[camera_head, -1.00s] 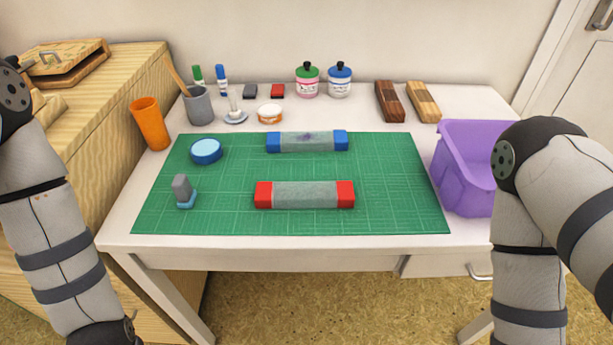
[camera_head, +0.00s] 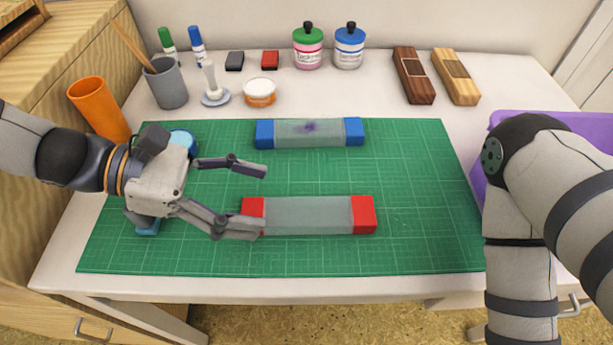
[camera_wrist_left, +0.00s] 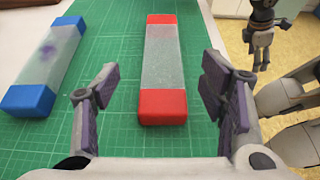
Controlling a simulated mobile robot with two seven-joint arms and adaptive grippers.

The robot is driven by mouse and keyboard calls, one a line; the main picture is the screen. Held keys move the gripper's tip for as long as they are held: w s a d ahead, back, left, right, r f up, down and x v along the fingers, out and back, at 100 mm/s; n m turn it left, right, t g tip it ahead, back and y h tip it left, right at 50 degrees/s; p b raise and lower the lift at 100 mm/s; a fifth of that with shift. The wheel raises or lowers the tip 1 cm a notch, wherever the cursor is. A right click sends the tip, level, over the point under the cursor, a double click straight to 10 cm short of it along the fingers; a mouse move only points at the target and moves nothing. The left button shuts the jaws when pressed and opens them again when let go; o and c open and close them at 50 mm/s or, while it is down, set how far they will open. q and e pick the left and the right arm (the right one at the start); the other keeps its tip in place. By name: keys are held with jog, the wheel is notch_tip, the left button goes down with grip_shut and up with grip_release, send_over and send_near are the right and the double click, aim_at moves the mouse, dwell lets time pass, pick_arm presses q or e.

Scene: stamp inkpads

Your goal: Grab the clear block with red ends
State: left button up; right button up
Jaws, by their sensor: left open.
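The clear block with red ends (camera_head: 308,215) lies flat on the green cutting mat (camera_head: 420,240), lengthwise across the head view. In the left wrist view the same block (camera_wrist_left: 163,60) points away from me, its near red end just ahead of the fingers. My left gripper (camera_head: 262,202) is open and empty over the left part of the mat. Its lower finger overlaps the block's left red end in the head view; I cannot tell whether they touch. My right arm shows at the right edge of the head view, but its gripper is out of that view. A gripper (camera_wrist_left: 260,50) appears at the upper right of the left wrist view.
A clear block with blue ends (camera_head: 309,133) lies behind. Bottles, pads and wooden blocks line the back. A purple bin (camera_head: 560,122) stands right.

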aim_at(309, 211)
pick_arm(q)
jog(key=x, duration=0.3)
jog(key=b+x, duration=0.1)
jog(key=x, duration=0.2)
jog(key=shift+s+d+f, duration=0.25)
jog(key=shift+f, duration=0.1)
jog(key=shift+d+f, duration=0.1)
jog(key=shift+d, duration=0.3)
jog(key=c, duration=1.5)
